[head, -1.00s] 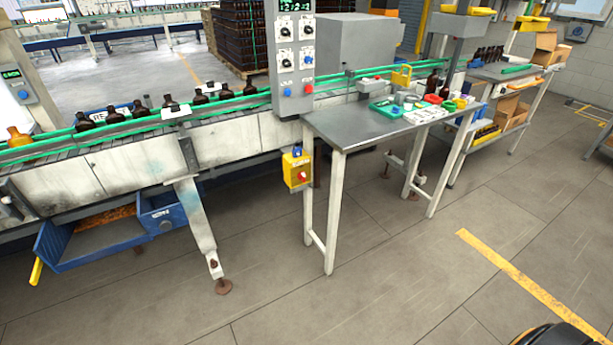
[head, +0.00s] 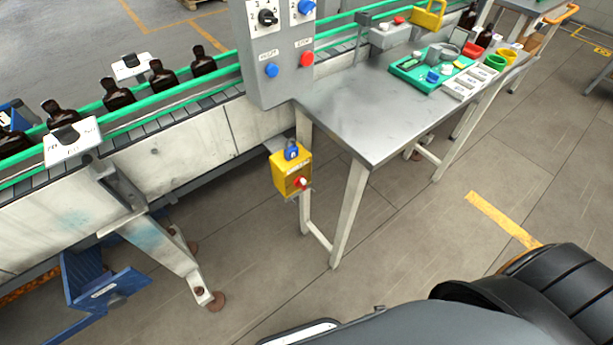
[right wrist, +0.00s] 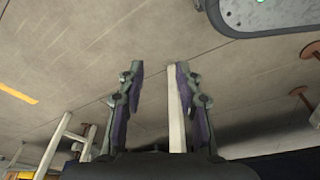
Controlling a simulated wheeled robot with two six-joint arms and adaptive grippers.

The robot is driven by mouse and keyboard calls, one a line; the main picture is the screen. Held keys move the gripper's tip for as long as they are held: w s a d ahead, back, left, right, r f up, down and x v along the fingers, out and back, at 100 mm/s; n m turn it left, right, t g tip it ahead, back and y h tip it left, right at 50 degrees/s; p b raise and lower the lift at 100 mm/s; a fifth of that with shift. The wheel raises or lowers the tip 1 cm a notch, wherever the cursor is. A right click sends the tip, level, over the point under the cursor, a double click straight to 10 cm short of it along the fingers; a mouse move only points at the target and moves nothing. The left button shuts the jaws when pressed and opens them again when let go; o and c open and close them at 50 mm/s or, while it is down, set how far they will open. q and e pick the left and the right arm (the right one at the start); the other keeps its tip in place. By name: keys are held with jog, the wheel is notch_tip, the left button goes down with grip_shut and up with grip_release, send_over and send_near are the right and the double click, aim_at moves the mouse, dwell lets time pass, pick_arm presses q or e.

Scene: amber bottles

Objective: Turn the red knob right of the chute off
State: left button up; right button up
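A red knob (head: 300,183) sits on the front of a yellow box (head: 290,163) that hangs at the conveyor's lower edge, left of the steel table's legs. A blue padlock-like part (head: 291,151) sits on top of the box. The knob's exact angle is too small to tell. A blue tray (head: 95,290), perhaps the chute, is under the conveyor at the lower left. In the right wrist view my right gripper (right wrist: 160,70) is open and empty, pointing over the floor, with a pale leg behind it. The left gripper is not in view.
A steel table (head: 350,115) with a green tray (head: 425,80) stands right of the yellow box. A grey control panel (head: 280,55) rises above it. Brown bottles (head: 117,94) stand on the conveyor. The floor (head: 400,230) in front is clear.

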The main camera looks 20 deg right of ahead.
jog(key=w+f+m+t+b, duration=0.2)
jog(key=w+m+b, duration=0.2)
jog(key=w, duration=0.5)
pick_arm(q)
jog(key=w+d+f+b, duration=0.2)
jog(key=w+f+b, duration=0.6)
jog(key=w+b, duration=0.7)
pick_arm(e)
jog(key=m+t+y+b, duration=0.1)
jog(key=m+t+y, duration=0.9)
jog(key=m, duration=1.6)
send_near(305, 186)
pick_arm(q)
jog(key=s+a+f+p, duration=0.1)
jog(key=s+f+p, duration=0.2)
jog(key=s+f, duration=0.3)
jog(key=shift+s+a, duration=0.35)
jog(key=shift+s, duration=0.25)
pick_arm(e)
jog(key=w+a+t+h, duration=0.1)
jog(key=w, duration=0.1)
jog(key=w+a+h, duration=0.1)
jog(key=w+a, duration=0.1)
jog(key=w, duration=0.1)
jog(key=w+a+t+h, duration=0.1)
jog(key=w+a, duration=0.1)
jog(key=shift+w+a+f+t, duration=0.15)
jog(key=shift+w+f+t, duration=0.15)
jog(key=shift+w, duration=0.05)
